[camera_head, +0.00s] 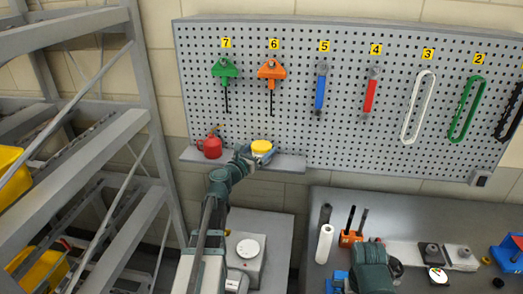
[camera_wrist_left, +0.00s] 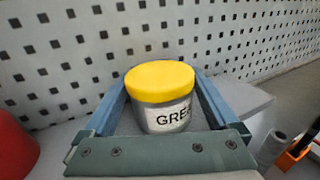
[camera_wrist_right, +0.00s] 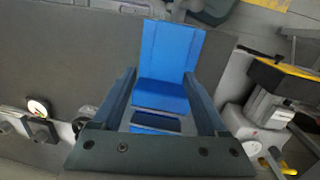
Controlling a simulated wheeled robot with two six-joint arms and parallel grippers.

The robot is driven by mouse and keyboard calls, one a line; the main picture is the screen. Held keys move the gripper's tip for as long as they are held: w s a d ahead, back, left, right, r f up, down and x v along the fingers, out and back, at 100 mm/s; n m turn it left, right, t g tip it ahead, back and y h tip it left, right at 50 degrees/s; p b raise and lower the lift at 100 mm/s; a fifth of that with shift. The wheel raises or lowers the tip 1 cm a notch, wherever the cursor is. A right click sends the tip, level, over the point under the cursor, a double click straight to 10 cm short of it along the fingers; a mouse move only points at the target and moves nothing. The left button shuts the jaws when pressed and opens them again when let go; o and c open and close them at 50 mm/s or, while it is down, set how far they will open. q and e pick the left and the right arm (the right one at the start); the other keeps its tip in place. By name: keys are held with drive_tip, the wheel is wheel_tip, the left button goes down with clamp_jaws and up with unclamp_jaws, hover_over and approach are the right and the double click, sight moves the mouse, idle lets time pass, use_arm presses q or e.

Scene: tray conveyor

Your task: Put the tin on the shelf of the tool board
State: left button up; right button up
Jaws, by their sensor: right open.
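The tin (camera_wrist_left: 160,85) has a yellow lid and a grey body with a white label reading "GRE", partly cut off. In the head view the yellow-lidded tin (camera_head: 262,147) stands upright at the grey shelf (camera_head: 292,163) of the tool board (camera_head: 300,75). My left gripper (camera_wrist_left: 163,95) has one finger on each side of the tin. Whether the fingers press on it is unclear, and its base is partly hidden. My right gripper (camera_wrist_right: 160,75) is open over the workbench, with a blue object (camera_wrist_right: 165,60) seen between and beyond its fingers.
A red oil can (camera_head: 210,146) stands on the shelf left of the tin. Numbered tools hang above. A grey rack (camera_head: 140,120) stands on the left. The workbench (camera_head: 400,215) on the right holds a white cylinder (camera_head: 324,244), an orange holder (camera_head: 350,238) and small parts.

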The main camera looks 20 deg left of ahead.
use_arm(q)
drive_tip(key=shift+o, duration=0.2)
drive_tip(key=shift+r, duration=0.25)
use_arm(e)
drive_tip(key=shift+r, duration=0.25)
use_arm(q)
drive_tip(key=s+a, duration=0.1)
drive_tip(key=s, duration=1.1)
drive_tip(key=shift+a, duration=0.35)
use_arm(e)
drive_tip(key=shift+f, duration=0.1)
use_arm(q)
drive_tip(key=shift+f, duration=0.1)
drive_tip(key=w, duration=0.4)
drive_tip(key=w+d, duration=0.1)
drive_tip(key=w, duration=0.6)
drive_tip(key=shift+w+d, duration=0.25)
drive_tip(key=shift+w, duration=0.05)
drive_tip(key=shift+w+d+f, duration=0.1)
drive_tip(key=shift+w+f, duration=0.1)
drive_tip(key=shift+f, duration=0.05)
use_arm(e)
drive_tip(key=shift+f, duration=0.2)
use_arm(q)
drive_tip(key=shift+r, duration=0.2)
use_arm(e)
drive_tip(key=shift+r, duration=0.15)
use_arm(q)
drive_tip(key=shift+f, duration=0.1)
